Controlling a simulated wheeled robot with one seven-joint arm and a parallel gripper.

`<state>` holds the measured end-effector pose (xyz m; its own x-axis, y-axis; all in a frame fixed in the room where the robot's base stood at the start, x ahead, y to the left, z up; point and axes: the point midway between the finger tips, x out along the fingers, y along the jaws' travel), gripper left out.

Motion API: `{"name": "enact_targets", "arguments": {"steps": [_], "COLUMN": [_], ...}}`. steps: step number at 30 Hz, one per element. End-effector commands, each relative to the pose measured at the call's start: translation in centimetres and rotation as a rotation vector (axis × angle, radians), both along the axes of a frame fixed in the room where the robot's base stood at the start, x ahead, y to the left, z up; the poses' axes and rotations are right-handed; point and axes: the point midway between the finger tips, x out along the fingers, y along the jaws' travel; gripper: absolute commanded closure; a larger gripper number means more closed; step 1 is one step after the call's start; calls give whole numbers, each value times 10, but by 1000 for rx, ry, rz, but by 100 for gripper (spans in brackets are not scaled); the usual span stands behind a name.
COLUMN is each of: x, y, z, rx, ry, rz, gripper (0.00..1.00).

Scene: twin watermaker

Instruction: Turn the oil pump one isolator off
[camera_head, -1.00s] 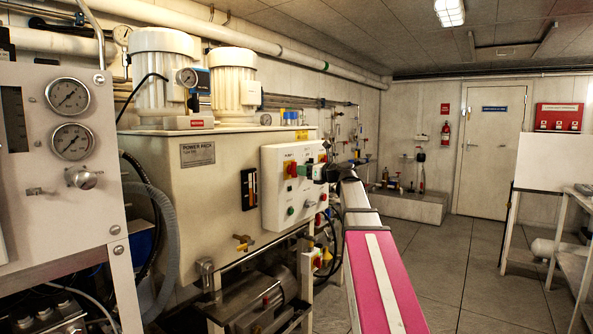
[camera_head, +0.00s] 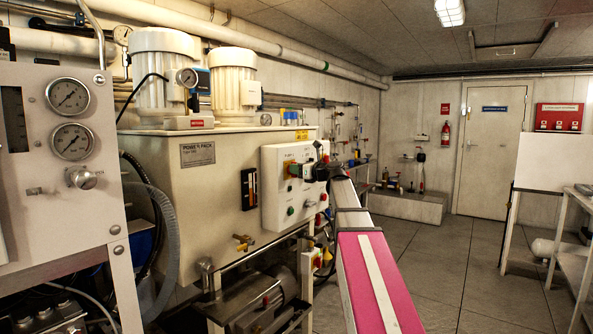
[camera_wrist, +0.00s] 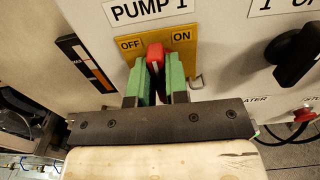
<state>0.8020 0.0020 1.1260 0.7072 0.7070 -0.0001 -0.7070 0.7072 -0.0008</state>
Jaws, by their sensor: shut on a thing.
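The pump 1 isolator is a red handle (camera_wrist: 156,55) on a yellow plate (camera_wrist: 187,46) marked OFF on the left and ON on the right, in the wrist view. My gripper (camera_wrist: 156,82) has green fingers and is shut on the red handle, one finger on each side. The handle stands nearly upright between the two labels, its lower part hidden by the fingers. In the head view, my gripper (camera_head: 305,171) is against the white control box (camera_head: 273,215), and the isolator is mostly hidden.
A black rotary switch (camera_wrist: 296,56) is to the right of the isolator in the wrist view. A red knob (camera_wrist: 303,115) sits lower right. The cream power pack tank (camera_head: 210,195) stands left of the box. The floor (camera_head: 455,265) to the right is clear.

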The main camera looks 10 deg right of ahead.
Motion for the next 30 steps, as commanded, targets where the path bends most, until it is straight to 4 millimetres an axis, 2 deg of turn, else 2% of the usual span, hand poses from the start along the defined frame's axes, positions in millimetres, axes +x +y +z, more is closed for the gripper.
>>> {"name": "enact_targets", "arguments": {"steps": [11, 30], "x": [-1, -4], "y": [1, 4], "z": [0, -2], "rx": [-83, -493], "ry": [-83, -493], "rz": [0, 0], "gripper": [100, 100]}}
